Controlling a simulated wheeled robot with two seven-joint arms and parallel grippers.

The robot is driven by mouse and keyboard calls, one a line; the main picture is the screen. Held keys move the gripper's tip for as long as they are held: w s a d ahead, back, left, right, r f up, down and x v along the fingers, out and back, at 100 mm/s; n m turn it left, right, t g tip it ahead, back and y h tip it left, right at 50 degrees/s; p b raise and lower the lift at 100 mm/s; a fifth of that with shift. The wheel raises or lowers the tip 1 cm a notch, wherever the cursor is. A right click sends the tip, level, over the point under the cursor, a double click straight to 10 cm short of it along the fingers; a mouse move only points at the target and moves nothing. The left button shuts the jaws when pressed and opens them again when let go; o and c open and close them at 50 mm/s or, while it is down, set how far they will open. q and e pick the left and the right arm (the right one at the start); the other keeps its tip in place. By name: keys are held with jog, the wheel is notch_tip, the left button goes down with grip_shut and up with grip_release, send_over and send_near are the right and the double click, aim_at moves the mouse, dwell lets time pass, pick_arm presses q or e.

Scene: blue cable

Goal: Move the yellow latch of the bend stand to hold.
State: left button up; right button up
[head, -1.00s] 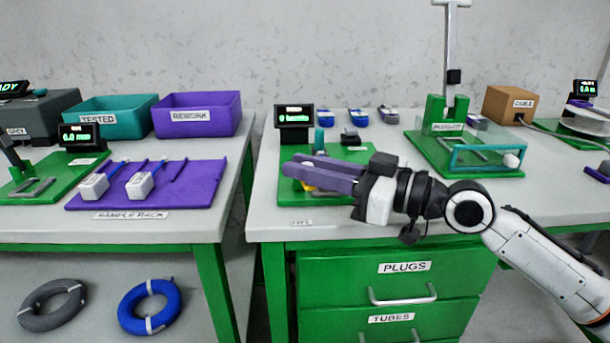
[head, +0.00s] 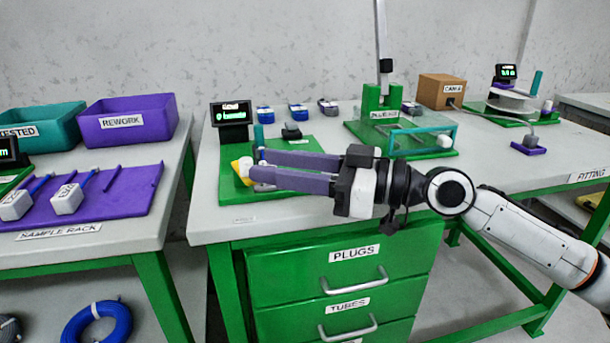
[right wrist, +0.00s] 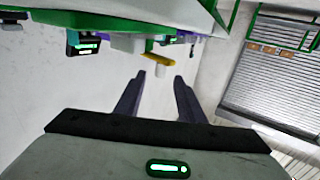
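The bend stand is a green board (head: 298,151) on the middle table, with small posts and a lit display (head: 231,116) at its back left. Its yellow latch (head: 243,171) shows just left of my right gripper's fingertips. My right gripper (head: 257,165) reaches in from the right over the board, its two purple fingers apart with nothing seen between them. In the right wrist view the yellow latch (right wrist: 158,59) lies beyond the gap between the open fingertips (right wrist: 160,76). The fingers hide part of the stand, and contact with the latch cannot be told. My left gripper is not in view.
Several small blue and grey plugs (head: 298,112) lie behind the board. A second green stand with a clear teal-edged box (head: 422,139) is to the right. The purple sample rack (head: 110,200) is on the left table, across a gap. Drawers (head: 335,270) are below.

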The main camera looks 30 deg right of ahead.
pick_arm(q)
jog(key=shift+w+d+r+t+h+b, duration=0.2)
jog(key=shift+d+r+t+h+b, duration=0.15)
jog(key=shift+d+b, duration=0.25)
pick_arm(e)
jog(key=shift+v, duration=2.5)
jog(key=shift+c, duration=0.2)
